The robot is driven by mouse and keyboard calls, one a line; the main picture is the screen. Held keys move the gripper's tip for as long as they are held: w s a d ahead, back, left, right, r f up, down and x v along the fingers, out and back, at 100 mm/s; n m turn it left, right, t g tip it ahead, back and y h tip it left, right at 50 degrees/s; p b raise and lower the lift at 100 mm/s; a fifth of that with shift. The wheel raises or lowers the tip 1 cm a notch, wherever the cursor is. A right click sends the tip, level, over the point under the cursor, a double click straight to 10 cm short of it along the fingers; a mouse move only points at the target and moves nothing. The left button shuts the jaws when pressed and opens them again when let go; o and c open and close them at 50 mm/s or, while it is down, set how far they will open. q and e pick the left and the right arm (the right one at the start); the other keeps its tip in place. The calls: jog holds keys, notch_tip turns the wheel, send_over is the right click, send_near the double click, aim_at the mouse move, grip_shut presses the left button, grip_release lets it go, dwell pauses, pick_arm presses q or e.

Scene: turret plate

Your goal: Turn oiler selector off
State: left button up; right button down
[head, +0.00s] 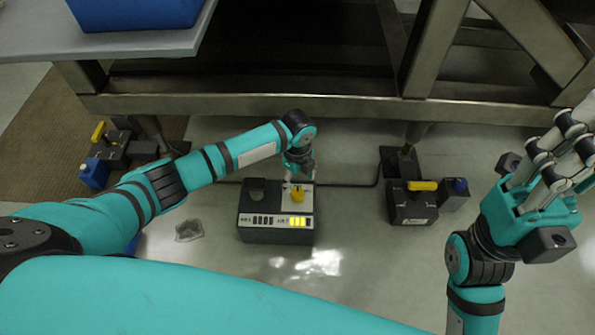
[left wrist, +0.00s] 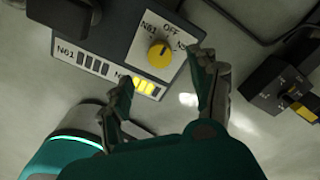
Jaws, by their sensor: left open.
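The oiler box (head: 275,232) is a dark unit on the floor, with a light selector plate on its top right. The yellow selector knob (left wrist: 159,55) sits on that plate, with a dark mark on it, among labels including OFF. I cannot tell which label it points to. It also shows in the head view (head: 297,195). One row of bars (left wrist: 146,86) is lit yellow and the other row is dark. My left gripper (left wrist: 165,78) is open, its fingers apart on either side of the knob's near side. My right gripper (head: 560,155) is raised at the far right, away from the box.
A metal frame (head: 250,106) runs above and behind the box. A dark unit with a yellow handle (head: 422,186) stands right, another (head: 112,150) left. A blue bin (head: 135,12) is on the table. A small clear object (head: 189,230) lies on the floor.

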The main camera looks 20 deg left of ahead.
pick_arm(q)
notch_tip(320, 180, up, 4)
jog(key=shift+f, duration=0.2)
dwell(0.4)
